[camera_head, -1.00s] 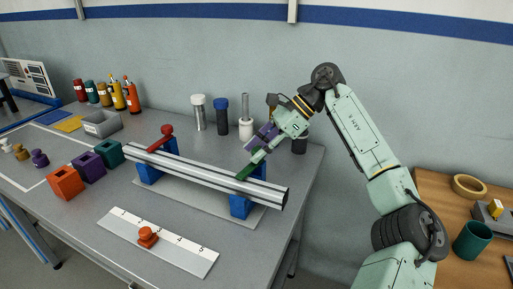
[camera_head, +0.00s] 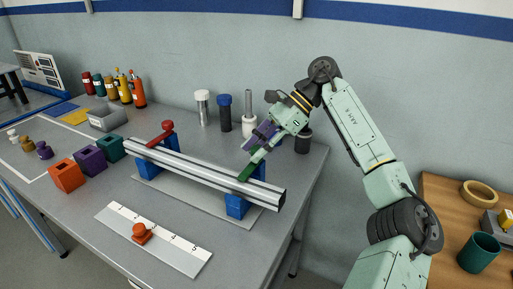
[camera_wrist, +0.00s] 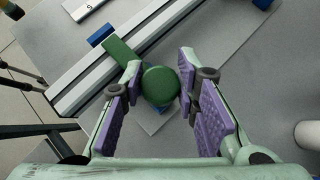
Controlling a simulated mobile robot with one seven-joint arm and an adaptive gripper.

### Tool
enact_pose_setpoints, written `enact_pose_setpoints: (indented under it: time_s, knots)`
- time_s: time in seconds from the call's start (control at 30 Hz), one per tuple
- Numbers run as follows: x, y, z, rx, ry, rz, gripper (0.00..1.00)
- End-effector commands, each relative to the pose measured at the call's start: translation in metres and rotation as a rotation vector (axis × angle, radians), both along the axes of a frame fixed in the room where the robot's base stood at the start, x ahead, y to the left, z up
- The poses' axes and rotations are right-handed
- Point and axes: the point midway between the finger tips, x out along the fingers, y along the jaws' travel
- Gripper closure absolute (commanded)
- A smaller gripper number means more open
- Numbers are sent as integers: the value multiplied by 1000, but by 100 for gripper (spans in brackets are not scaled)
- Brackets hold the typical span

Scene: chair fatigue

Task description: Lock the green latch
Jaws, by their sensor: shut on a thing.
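The green latch (camera_head: 248,171) lies across the silver rail at its right end, above the right blue support (camera_head: 238,205). In the wrist view the latch is a flat green bar (camera_wrist: 121,54) on the rail, with a round green knob (camera_wrist: 160,86) at its near end. My gripper (camera_head: 262,150) is at the knob from behind the rail. In the wrist view its purple-padded fingers (camera_wrist: 160,76) stand on both sides of the knob, shut on it. The lower part of the knob and the finger contact are partly hidden.
The silver rail (camera_head: 195,172) spans two blue supports on a grey plate; a red latch (camera_head: 161,134) is at its left end. Cylinders (camera_head: 224,115) stand behind it. A ruler plate (camera_head: 160,243) with an orange knob (camera_head: 141,233) lies in front. Colored blocks (camera_head: 89,160) are left.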

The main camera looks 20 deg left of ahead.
Motion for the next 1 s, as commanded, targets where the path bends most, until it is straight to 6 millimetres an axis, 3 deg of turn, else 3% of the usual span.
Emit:
enact_pose_setpoints:
  time_s: [0.17, 0.2, 0.5, 0.83, 1.0]
  knots:
    - [-1, -1, -1, -4, 2, 2, 100]
    - [-1, -1, -1, -4, 2, 2, 71]
    - [0, 0, 0, -2, 1, 1, 51]
    - [1, -1, 2, -1, -1, 0, 51]
    - [9, -12, 16, -1, -2, -2, 51]
